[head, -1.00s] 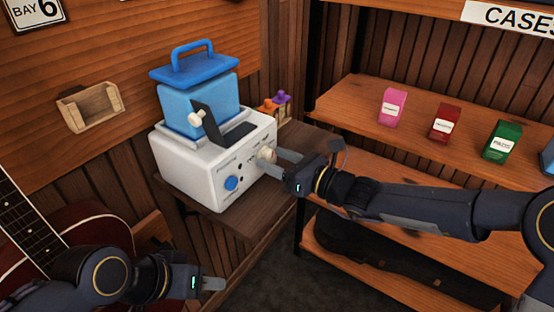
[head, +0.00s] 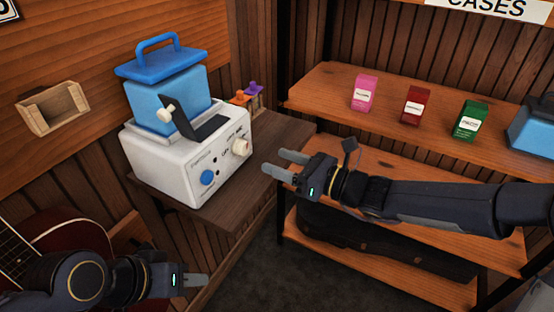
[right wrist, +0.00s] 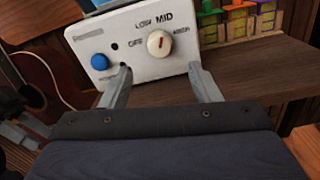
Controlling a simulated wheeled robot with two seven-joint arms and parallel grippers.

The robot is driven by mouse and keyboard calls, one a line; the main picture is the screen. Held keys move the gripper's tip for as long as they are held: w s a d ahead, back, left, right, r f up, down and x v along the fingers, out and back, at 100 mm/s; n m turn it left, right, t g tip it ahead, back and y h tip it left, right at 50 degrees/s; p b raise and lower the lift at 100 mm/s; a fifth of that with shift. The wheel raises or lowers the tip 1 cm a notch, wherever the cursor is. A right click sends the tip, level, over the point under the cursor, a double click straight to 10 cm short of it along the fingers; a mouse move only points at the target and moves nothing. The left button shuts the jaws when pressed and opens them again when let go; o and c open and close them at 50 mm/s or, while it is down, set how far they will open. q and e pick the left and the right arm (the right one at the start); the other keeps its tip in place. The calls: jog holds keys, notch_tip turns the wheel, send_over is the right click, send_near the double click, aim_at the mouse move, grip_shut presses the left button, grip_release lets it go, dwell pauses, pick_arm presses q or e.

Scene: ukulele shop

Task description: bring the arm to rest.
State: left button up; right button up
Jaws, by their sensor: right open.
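My right gripper (head: 279,163) is open and empty, to the right of the white machine (head: 158,165) and apart from its cream knob (head: 241,146). In the right wrist view its two fingers (right wrist: 160,80) stand apart below the knob (right wrist: 160,43), whose red mark points up near the MID label. My left gripper (head: 195,280) hangs at the lower left, away from the machine; its fingers overlap, so the gap is unclear.
The machine, with a blue lidded tank (head: 165,95), stands on a small wooden table (head: 270,135). A shelf (head: 330,90) at right holds pink, red and green boxes and a blue container (head: 530,130). A guitar (head: 75,235) is at lower left. Floor between is clear.

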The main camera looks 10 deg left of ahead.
jog(key=s+d+r+n+g+h+p, duration=0.2)
jog(key=s+d+r+n+p, duration=0.1)
jog(key=s+d+r+n, duration=0.3)
pick_arm(q)
notch_tip(320, 180, up, 9)
jog(key=p, duration=0.6)
pick_arm(e)
jog(key=s+d+f+n+h, duration=0.2)
jog(key=s+d+n+h, duration=0.3)
jog(key=s+d+n, duration=0.3)
jog(key=s+d+f+n+t+h, duration=0.1)
jog(key=s+d+f+n+h, duration=0.1)
jog(key=s+d+n+h, duration=0.4)
jog(key=s+d+n, duration=0.2)
jog(key=s+d, duration=0.3)
jog(key=d, duration=0.2)
jog(key=shift+d, duration=0.2)
pick_arm(q)
jog(key=shift+r, duration=0.1)
jog(key=shift+c, duration=0.3)
pick_arm(e)
jog(key=shift+f, duration=0.1)
